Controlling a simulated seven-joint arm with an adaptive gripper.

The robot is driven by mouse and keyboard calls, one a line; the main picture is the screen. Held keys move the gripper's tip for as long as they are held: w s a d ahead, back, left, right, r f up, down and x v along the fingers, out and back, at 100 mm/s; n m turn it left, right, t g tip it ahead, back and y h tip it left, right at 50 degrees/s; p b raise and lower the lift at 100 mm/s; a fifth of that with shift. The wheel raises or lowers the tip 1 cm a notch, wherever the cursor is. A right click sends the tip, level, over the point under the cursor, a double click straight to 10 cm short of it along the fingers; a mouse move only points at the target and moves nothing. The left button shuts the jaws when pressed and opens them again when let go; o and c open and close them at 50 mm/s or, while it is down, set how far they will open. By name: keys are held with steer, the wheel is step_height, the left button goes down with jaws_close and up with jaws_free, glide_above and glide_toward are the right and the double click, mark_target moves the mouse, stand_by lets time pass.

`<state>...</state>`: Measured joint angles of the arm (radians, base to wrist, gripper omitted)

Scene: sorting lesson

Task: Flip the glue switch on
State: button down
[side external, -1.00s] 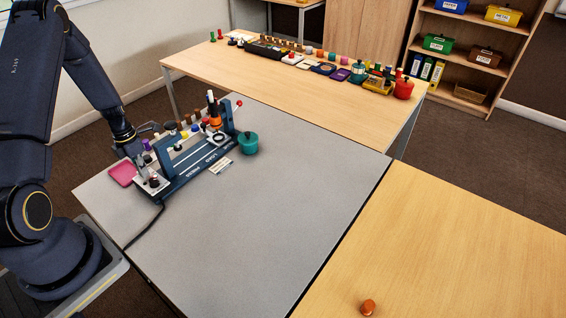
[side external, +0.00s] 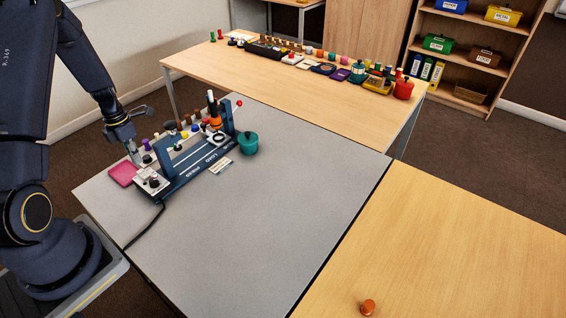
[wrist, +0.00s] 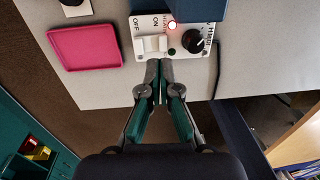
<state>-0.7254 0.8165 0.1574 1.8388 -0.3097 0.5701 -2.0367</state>
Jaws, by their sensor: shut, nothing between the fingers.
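The switch (wrist: 151,45) is a pale rocker on a white panel with OFF and ON labels, in the wrist view. I cannot tell which side is pressed. A red indicator (wrist: 172,25) beside it looks bright. The panel (side external: 151,180) is at the near left end of the blue machine (side external: 196,172) in the side view. My gripper (wrist: 158,92) is shut and empty, its fingertips just below the switch in the wrist picture. Whether they touch the panel is unclear. In the side view my gripper (side external: 134,154) points down behind the panel end.
A black knob (wrist: 194,41) is right of the switch. A pink tray (side external: 123,173) lies left of the machine. A teal pot (side external: 248,143) stands at its far end. A black cable (side external: 146,229) runs off the table edge. The grey table (side external: 265,220) is clear in front.

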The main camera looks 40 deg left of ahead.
step_height(320, 180, up, 9)
steer(key=d, duration=0.1)
steer(key=shift+d, duration=0.15)
